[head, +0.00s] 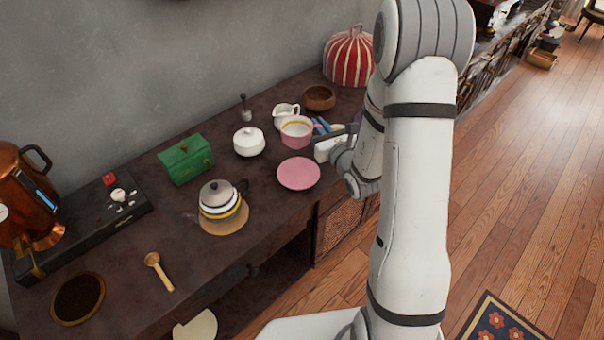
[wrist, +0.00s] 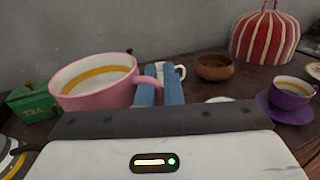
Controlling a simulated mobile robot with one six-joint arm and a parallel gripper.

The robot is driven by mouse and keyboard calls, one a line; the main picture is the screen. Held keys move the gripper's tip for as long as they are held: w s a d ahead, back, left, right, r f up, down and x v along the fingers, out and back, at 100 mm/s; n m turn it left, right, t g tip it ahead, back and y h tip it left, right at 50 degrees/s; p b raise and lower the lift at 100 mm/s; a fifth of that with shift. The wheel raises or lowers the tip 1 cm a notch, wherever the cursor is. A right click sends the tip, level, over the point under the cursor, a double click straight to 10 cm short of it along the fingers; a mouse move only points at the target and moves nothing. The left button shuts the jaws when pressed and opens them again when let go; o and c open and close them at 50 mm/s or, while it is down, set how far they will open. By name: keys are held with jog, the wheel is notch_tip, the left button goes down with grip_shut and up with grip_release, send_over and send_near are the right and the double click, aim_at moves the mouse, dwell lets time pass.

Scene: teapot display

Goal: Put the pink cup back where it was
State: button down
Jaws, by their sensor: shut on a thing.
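The pink cup (head: 296,133) is pink outside and white inside with a yellow band. It is held up behind the pink saucer (head: 298,174), which lies bare on the dark sideboard. My gripper (head: 321,126) reaches in from the right with blue fingers. In the wrist view, the fingers of my gripper (wrist: 159,86) are shut on the handle side of the pink cup (wrist: 98,82). The cup looks upright. My arm hides part of the sideboard's right side.
A wooden bowl (head: 319,98) is behind. A purple cup (wrist: 289,92) sits on a purple saucer.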

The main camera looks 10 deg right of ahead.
jog(key=w+f+n+y+b, duration=0.1)
jog(key=f+b, duration=0.3)
jog(key=w+f+n+g+y+b, duration=0.1)
jog(key=f+b, duration=0.3)
jog(key=f, duration=0.1)
jog(key=w+f+y+b, duration=0.1)
jog(key=f+b, duration=0.3)
jog(key=shift+f+n+g+y, duration=0.15)
jog(key=shift+n+g+y, duration=0.15)
jog(key=shift+n+g, duration=0.1)
jog(key=c, duration=2)
grip_release()
jog(key=shift+f, duration=0.1)
jog(key=o, duration=0.4)
